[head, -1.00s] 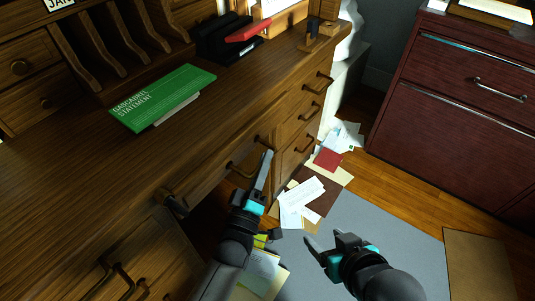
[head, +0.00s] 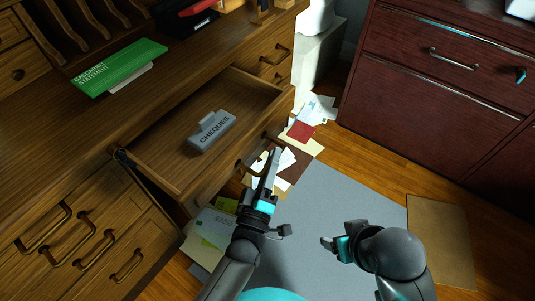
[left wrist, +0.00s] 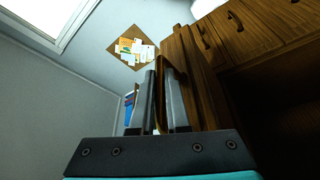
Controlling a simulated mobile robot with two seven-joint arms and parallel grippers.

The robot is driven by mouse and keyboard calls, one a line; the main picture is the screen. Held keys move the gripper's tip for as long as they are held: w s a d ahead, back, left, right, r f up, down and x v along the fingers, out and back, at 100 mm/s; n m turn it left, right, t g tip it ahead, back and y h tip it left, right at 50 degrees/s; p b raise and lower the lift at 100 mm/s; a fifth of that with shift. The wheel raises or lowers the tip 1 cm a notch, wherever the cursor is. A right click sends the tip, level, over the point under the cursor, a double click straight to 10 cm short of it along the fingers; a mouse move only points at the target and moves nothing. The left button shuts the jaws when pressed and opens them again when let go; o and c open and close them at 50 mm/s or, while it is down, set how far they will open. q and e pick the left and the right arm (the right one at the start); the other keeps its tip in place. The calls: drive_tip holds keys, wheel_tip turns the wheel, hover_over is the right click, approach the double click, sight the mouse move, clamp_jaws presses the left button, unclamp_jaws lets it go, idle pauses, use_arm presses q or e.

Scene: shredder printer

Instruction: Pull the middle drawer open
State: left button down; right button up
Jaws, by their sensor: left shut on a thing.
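The wooden desk's middle drawer (head: 245,97) is pulled well out in the head view, with its inside visible. My left gripper (head: 272,162) is at the drawer's front. In the left wrist view, my left gripper (left wrist: 162,95) is shut on the drawer's dark curved handle (left wrist: 171,62), which passes between the two fingers. In the head view the arm and fingers partly hide the front panel. My right gripper (head: 338,242) is to the right, above the grey mat, touching nothing I can see. Its finger gap is unclear.
A green booklet (head: 118,68) lies on the desktop. Scattered papers (head: 295,150) cover the floor beside the desk. A dark red cabinet (head: 440,85) stands at right. The grey mat (head: 335,200) is largely clear.

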use_arm(q)
drive_tip(key=shift+s+d, duration=0.45)
drive_tip(key=shift+d, duration=0.15)
use_arm(e)
drive_tip(key=shift+s+d+f, duration=0.15)
drive_tip(key=shift+s+d, duration=0.05)
drive_tip(key=shift+d, duration=0.1)
use_arm(q)
drive_tip(key=c, duration=0.9)
unclamp_jaws()
